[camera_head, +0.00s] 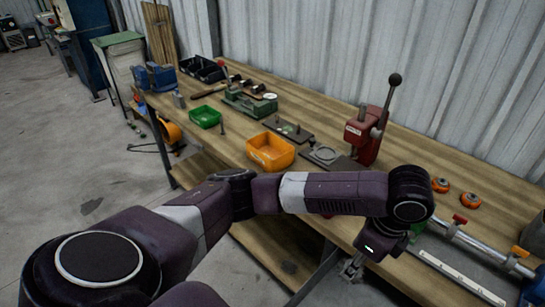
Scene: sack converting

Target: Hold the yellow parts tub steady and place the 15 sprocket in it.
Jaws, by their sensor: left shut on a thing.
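The yellow parts tub (270,152) sits upright on the wooden bench, near its front edge; its inside looks empty. My left arm crosses in front of the bench, and my left gripper (352,268) hangs down from the wrist near the bench's front edge, to the right of the tub and apart from it. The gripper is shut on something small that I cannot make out. No sprocket can be told for sure. My right gripper is out of view.
A red lever press (366,135) stands behind the wrist, with a grey plate with a round disc (325,155) beside it. A green tub (205,117) sits left of the yellow one. A metal bar clamp (480,244) and orange-black round pieces (440,185) lie at right.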

